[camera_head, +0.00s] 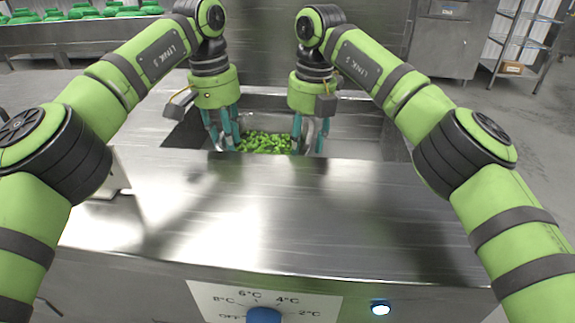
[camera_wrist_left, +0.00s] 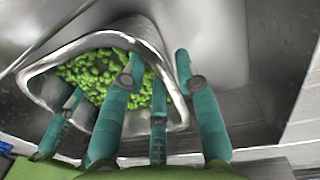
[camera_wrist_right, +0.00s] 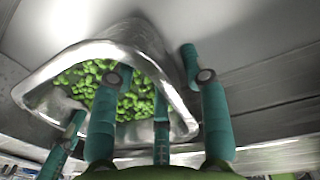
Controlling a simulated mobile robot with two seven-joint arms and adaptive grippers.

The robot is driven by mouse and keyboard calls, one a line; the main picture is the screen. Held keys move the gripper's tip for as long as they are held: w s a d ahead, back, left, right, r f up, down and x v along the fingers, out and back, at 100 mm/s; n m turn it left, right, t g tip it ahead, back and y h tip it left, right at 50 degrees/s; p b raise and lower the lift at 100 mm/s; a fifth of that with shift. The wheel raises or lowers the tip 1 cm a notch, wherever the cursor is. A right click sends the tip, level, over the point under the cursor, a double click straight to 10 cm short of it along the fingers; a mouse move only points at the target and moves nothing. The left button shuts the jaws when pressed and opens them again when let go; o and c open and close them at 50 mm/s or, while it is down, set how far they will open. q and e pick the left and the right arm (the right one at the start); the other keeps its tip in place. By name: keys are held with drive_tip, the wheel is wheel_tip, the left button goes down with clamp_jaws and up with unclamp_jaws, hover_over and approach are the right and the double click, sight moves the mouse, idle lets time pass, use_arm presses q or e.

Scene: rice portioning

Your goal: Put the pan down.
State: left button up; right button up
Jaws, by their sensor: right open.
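A metal pan with a thick rounded rim (camera_wrist_left: 152,45) holds many green pieces (camera_head: 264,142) and sits low in the counter's recess. The rim also shows in the right wrist view (camera_wrist_right: 152,62). My left gripper (camera_head: 220,143) points down at the pan's left side, with its teal fingers apart on either side of the rim (camera_wrist_left: 157,68). My right gripper (camera_head: 310,143) is at the right side, also with fingers apart around the rim (camera_wrist_right: 158,62). Contact between fingers and rim cannot be told. The pan's underside is hidden.
The steel counter (camera_head: 300,215) in front of the recess is clear. A temperature dial (camera_head: 264,315) and a lit button (camera_head: 380,308) are on its front. Green items (camera_head: 85,12) lie on a surface at the back left. A shelf rack (camera_head: 520,40) stands at the back right.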

use_arm(q)
wheel_tip(320, 180, up, 4)
drive_tip(key=shift+s+r, duration=0.1)
drive_tip(key=shift+s, duration=0.05)
use_arm(e)
drive_tip(key=shift+s+r, duration=0.1)
drive_tip(key=shift+r, duration=0.05)
use_arm(q)
drive_tip(key=shift+d+r, duration=0.1)
use_arm(e)
drive_tip(key=shift+s+d+r, duration=0.1)
drive_tip(key=shift+d+r, duration=0.1)
drive_tip(key=shift+r, duration=1.7)
drive_tip(key=shift+d+r, duration=0.15)
drive_tip(key=shift+r, duration=1.7)
drive_tip(key=shift+r, duration=0.1)
